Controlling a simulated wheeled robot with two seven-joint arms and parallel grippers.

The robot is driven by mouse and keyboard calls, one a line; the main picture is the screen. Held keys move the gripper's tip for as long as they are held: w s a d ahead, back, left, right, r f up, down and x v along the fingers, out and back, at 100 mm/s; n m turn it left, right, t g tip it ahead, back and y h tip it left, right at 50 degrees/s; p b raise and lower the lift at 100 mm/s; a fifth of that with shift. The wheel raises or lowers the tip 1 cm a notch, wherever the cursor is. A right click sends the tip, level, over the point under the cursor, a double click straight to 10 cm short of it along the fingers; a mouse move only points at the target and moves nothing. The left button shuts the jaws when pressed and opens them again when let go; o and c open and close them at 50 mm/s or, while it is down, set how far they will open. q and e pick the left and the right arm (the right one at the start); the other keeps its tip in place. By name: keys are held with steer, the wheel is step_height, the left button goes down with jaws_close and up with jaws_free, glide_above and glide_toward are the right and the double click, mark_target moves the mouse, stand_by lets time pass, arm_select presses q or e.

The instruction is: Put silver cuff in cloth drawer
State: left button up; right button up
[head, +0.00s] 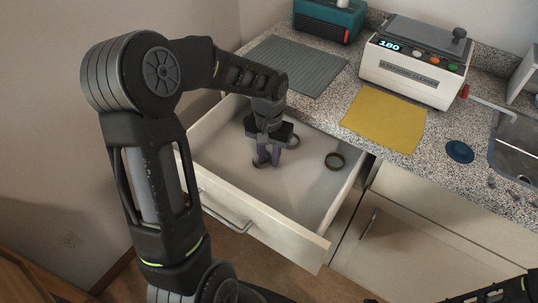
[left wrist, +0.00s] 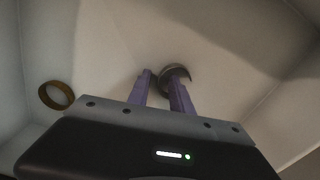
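The open drawer (head: 312,244) is pulled out below the counter, with a pale interior. My left gripper (head: 267,160) points down inside it. Its purple fingers are apart, with a gap between the tips in the left wrist view (left wrist: 160,82). A silver-grey cuff (left wrist: 176,70) lies on the drawer floor by the right-hand fingertip, which partly hides it; I cannot tell whether they touch. My right gripper is out of frame.
A brass-coloured ring (head: 334,161) lies apart in the drawer; it also shows in the left wrist view (left wrist: 56,95).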

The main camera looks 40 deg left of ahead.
mark_target(269, 163)
arm_select(q)
step_height(269, 163, up, 12)
steer(key=p, duration=0.1)
steer(key=shift+r, duration=0.2)
stand_by(0.3)
stand_by(1.5)
